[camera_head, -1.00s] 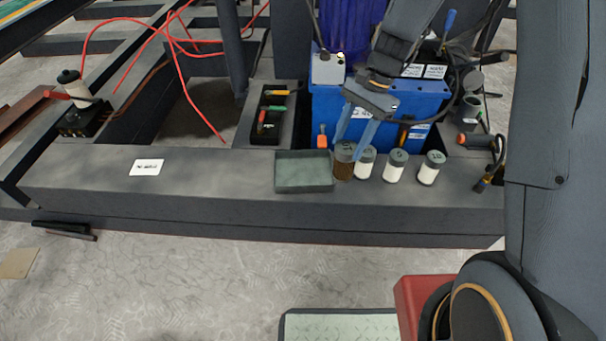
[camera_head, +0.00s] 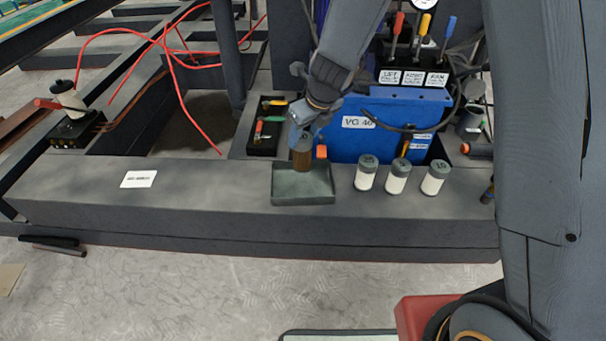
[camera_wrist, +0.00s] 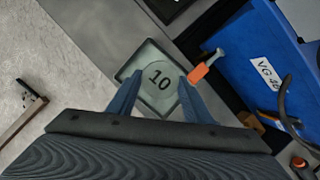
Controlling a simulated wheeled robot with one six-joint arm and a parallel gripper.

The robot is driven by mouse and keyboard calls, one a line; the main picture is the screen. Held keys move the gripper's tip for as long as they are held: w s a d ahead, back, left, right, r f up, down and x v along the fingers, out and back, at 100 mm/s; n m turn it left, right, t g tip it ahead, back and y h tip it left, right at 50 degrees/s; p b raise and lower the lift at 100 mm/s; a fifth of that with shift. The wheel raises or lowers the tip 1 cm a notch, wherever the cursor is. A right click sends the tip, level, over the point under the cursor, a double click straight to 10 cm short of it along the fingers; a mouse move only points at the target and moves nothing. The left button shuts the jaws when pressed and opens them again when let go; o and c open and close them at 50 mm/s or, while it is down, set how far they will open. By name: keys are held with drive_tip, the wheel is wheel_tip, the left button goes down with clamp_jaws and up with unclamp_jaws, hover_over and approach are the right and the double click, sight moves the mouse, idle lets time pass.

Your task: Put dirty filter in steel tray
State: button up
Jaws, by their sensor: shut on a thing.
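The dirty filter (camera_head: 302,157) is a brown cylinder with a dark cap, held upright. My gripper (camera_head: 303,140) is shut on its upper part. In the wrist view the cap (camera_wrist: 160,78) shows a "10" between my two fingers (camera_wrist: 156,90). The steel tray (camera_head: 303,198) is a shallow grey-green rectangle on the dark beam. The filter is over the tray's back half, inside its outline. I cannot tell whether its base touches the tray floor. The tray rim (camera_wrist: 120,74) also shows around the cap in the wrist view.
Three white filters with dark caps (camera_head: 366,175), (camera_head: 397,179), (camera_head: 434,181) stand right of the tray. A blue VG 46 unit (camera_head: 352,140) is behind. An orange-ended tool (camera_head: 321,152) sits close right of the filter. A black tool box (camera_head: 262,145) is at the back left.

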sight(304, 159)
drive_tip(key=shift+f+b, duration=3.65)
drive_tip(key=shift+f, duration=0.85)
drive_tip(key=o, duration=1.6)
drive_tip(key=shift+c, duration=0.2)
drive_tip(key=p+v, duration=0.8)
drive_tip(key=v, duration=0.4)
drive_tip(key=s+a+r+n+g, duration=0.1)
drive_tip(key=s+a+r+n, duration=0.2)
drive_tip(key=s+n, duration=0.45)
drive_tip(key=s+a+r+n+g, duration=0.1)
drive_tip(key=s+a+r+n, duration=0.15)
drive_tip(key=s+n, duration=0.5)
drive_tip(key=s+d+r+n+h, duration=0.1)
drive_tip(key=s+d+n, duration=0.1)
drive_tip(key=s+n, duration=0.4)
drive_tip(key=s+d+r+n+g+h, duration=0.1)
drive_tip(key=s+r+n, duration=0.1)
drive_tip(key=s+n, duration=0.5)
drive_tip(key=n, duration=0.6)
drive_tip(key=shift+d+n+g, duration=0.3)
drive_tip(key=shift+d+n, duration=0.1)
